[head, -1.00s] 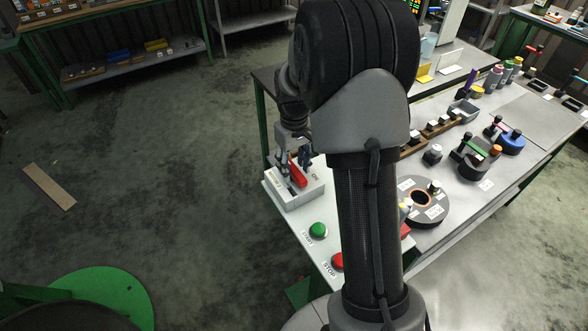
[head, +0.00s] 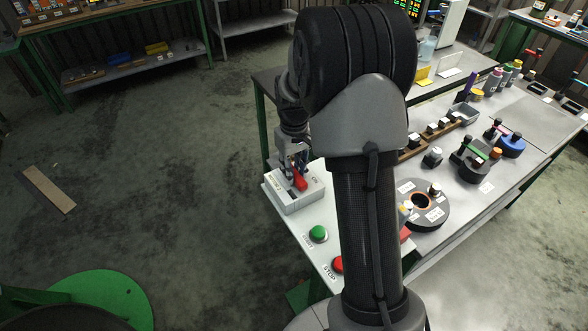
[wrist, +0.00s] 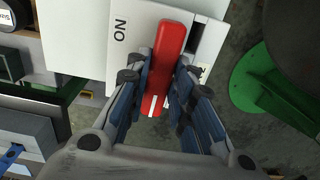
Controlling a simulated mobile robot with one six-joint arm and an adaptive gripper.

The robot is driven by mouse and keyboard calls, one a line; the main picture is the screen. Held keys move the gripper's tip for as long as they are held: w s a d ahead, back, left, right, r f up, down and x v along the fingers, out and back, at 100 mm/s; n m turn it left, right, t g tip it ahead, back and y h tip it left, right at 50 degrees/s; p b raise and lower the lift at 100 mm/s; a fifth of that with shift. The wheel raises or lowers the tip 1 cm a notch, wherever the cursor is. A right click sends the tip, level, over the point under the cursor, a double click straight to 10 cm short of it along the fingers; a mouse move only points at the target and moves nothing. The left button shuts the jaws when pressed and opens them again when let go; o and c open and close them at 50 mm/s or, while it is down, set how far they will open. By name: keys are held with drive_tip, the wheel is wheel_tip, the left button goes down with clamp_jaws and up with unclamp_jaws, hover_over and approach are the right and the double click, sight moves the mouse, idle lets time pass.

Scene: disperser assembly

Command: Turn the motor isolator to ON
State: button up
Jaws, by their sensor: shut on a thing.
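The motor isolator is a pale box (head: 290,203) at the near left corner of the bench, with a red handle (head: 300,183) on top. In the wrist view the red handle (wrist: 172,45) stands between my fingers, lying slightly slanted beside the printed ON label (wrist: 121,30). My gripper (head: 292,164) is over the box, and in the wrist view my gripper (wrist: 167,72) is shut on the handle with a finger at each side. The fingers partly hide the box face and another label at the right.
A green START button (head: 318,233) and a red STOP button (head: 337,264) are on the white panel nearer me. A dark round fixture (head: 432,214) is to the right on the bench. Open floor lies left of the bench.

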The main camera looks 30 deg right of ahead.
drive_tip(key=shift+m, duration=0.4)
clamp_jaws()
drive_tip(key=m+p, duration=0.2)
drive_tip(key=m, duration=0.1)
drive_tip(key=shift+r+m, duration=0.1)
drive_tip(key=shift+m, duration=0.3)
drive_tip(key=m+p, duration=0.1)
drive_tip(key=m, duration=0.3)
drive_tip(key=shift+p, duration=0.3)
drive_tip(key=m+p, duration=0.1)
drive_tip(key=m, duration=0.8)
drive_tip(key=shift+p, duration=0.35)
drive_tip(key=shift+m, duration=0.3)
drive_tip(key=o, duration=1)
unclamp_jaws()
